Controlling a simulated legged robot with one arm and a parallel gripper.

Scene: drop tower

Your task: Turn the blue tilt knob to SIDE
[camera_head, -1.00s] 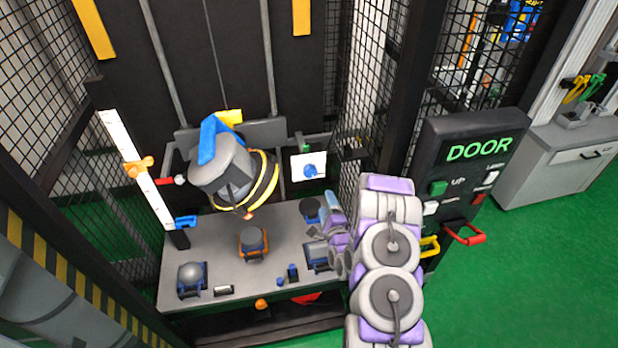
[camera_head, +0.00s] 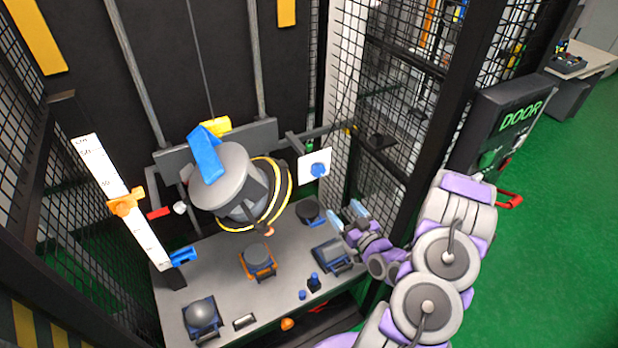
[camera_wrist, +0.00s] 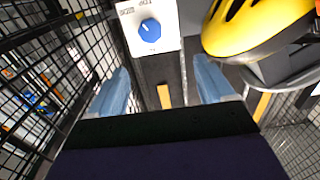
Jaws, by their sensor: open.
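The blue tilt knob (camera_head: 318,169) sits on a small white plate (camera_head: 308,178) at the right side of the drop carriage. In the wrist view the knob (camera_wrist: 150,31) shows near the top centre on its white plate, with small lettering above it that is only partly readable as TOP and SIDE. My gripper (camera_head: 348,214) is open and empty, below and to the right of the knob. In the wrist view its two blue fingers (camera_wrist: 168,92) stand wide apart, and the knob lies ahead of them, apart from both.
A grey drum-like carriage with a yellow-ringed helmet (camera_head: 272,190) hangs left of the knob; the yellow helmet also shows in the wrist view (camera_wrist: 245,25). A grey table (camera_head: 222,265) with several anvils lies below. Mesh cage walls (camera_head: 385,200) stand close on the right.

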